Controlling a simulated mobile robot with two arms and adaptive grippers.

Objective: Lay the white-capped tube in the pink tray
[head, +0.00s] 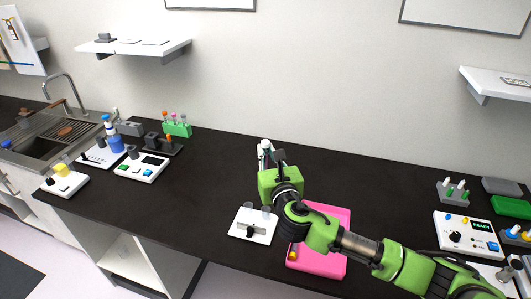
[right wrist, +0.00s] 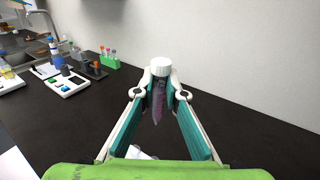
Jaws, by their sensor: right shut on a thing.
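My right gripper (right wrist: 159,100) is shut on the white-capped tube (right wrist: 160,68), seen in the right wrist view. The white cap sticks up above the fingertips and the dark purple tube body hangs between the fingers. In the head view the white cap (head: 265,144) shows just past my right gripper (head: 264,158), above the black bench. The pink tray (head: 324,271) lies on the bench, partly hidden under my right arm. A small yellow-orange item (head: 292,251) shows at its left edge. The gripper is beyond the tray, toward the wall. My left gripper is not in view.
A white device (head: 252,225) stands just left of the tray. A green rack with several tubes (head: 177,129) and other devices stand at the left by the sink. A white READY device (head: 465,237) and tube racks stand at the right. The bench between is clear.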

